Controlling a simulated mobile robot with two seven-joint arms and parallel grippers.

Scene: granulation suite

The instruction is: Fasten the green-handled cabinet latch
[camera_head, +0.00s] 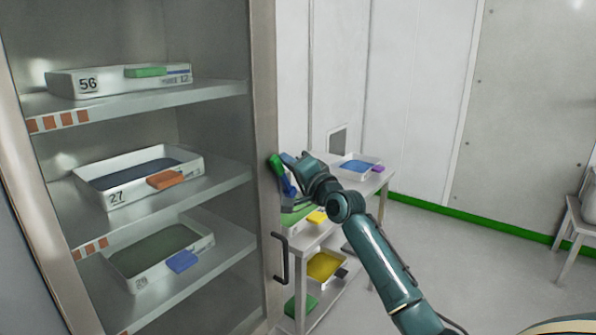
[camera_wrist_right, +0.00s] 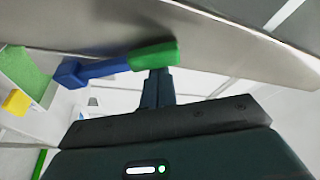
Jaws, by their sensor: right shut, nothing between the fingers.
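The cabinet latch has a green handle (camera_head: 275,163) on a blue lever (camera_head: 289,187) and sits on the cabinet's (camera_head: 263,120) right front edge. In the right wrist view the green handle (camera_wrist_right: 154,56) is at the end of the blue lever (camera_wrist_right: 98,70), against the grey metal edge. My right gripper (camera_head: 287,158) is at the latch. Its fingers (camera_wrist_right: 157,76) are shut and empty, with their tips right at the green handle; I cannot tell whether they touch it. My left gripper is not in view.
The cabinet shelves hold white trays (camera_head: 92,203) with coloured tabs. A black pull handle (camera_head: 281,258) is below the latch. A white shelf cart (camera_head: 311,239) with trays stands close behind the right arm. Open floor (camera_head: 450,260) lies to the right.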

